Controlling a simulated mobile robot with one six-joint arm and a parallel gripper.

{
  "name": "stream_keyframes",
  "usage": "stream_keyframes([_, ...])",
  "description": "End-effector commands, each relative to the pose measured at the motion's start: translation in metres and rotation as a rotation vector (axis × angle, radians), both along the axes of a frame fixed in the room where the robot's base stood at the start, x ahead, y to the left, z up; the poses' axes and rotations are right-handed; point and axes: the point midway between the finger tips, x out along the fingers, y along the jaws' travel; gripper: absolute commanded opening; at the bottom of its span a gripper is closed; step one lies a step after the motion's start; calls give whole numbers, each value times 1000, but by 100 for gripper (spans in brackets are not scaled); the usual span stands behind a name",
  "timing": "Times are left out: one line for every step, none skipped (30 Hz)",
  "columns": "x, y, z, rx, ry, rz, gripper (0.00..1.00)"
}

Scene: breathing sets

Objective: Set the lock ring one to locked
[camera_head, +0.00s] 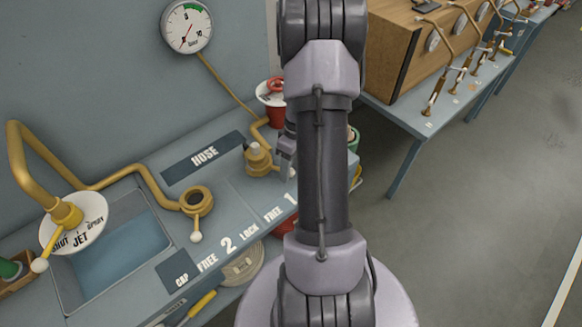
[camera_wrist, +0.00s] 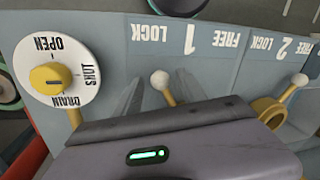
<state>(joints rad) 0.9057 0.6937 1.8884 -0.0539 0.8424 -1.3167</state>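Lock ring one is a brass ring fitting (camera_head: 260,158) on the grey-blue bench in the head view, partly hidden by my arm. Its lever has a white ball knob (camera_wrist: 160,79) in the wrist view, below the upside-down "LOCK 1 FREE" label (camera_wrist: 190,40). The knob points to the label's LOCK side, short of the LOCK word's middle. My gripper (camera_wrist: 158,92) is open, with one grey finger on each side of the lever. I cannot tell if either finger touches it. In the head view my gripper (camera_head: 288,150) is beside ring one. The ring's body is hidden in the wrist view.
Ring two (camera_head: 197,200) stands nearby, its knob (camera_head: 196,237) toward FREE. A brass spout with a JET dial (camera_head: 80,232) is at left. A gauge (camera_head: 187,27) is on the wall. A DRAIN dial (camera_wrist: 58,78) is beside my gripper. Floor at right is clear.

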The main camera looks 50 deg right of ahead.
Motion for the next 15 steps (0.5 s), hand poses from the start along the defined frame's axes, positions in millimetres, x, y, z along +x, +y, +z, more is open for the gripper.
stream_keyframes([0,0,0,0,0,0,48])
stream_keyframes([0,0,0,0,0,0,48])
stream_keyframes([0,0,0,1,0,0,48])
stream_keyframes([0,0,0,1,1,0,48])
stream_keyframes([0,0,0,1,1,0,48])
stream_keyframes([0,0,2,0,0,0,48])
stream_keyframes([0,-1,5,0,0,0,48])
stream_keyframes([0,-1,9,0,0,0,48])
stream_keyframes([0,-3,17,-1,-1,0,48])
stream_keyframes([0,-5,25,-2,-1,0,48])
stream_keyframes([0,-6,35,-1,-2,-1,48])
stream_keyframes([1,-9,48,-2,-2,0,48])
stream_keyframes([1,-11,59,-4,-2,0,48])
stream_keyframes([1,-13,70,-3,-2,-1,48])
stream_keyframes([1,-16,84,-4,-2,0,48])
